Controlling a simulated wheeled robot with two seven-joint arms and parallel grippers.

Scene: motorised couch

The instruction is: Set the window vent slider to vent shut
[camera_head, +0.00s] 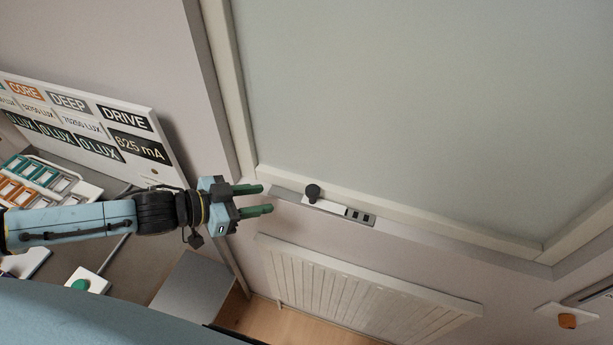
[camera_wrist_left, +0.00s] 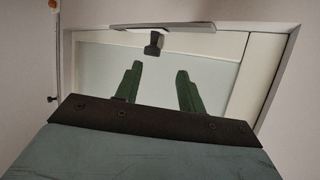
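The window vent slider (camera_head: 325,206) is a narrow strip along the bottom of the window frame. Its dark knob (camera_head: 312,192) sits on a white plate toward the strip's left part. Dark slots (camera_head: 360,215) show at the right of the plate. My left gripper (camera_head: 263,199) is open and empty, its two green fingers pointing right toward the knob, with a gap between. In the left wrist view the knob (camera_wrist_left: 154,43) stands beyond the fingertips (camera_wrist_left: 157,75), between their lines, and hangs from the pale strip (camera_wrist_left: 165,26). My right gripper is not in view.
A white radiator (camera_head: 360,290) is below the window. A panel (camera_head: 130,118) with labels and readouts stands at the left above a desk with switches (camera_head: 40,190) and a green button (camera_head: 80,285). An orange knob (camera_head: 567,320) is at the lower right. The space before the slider looks clear.

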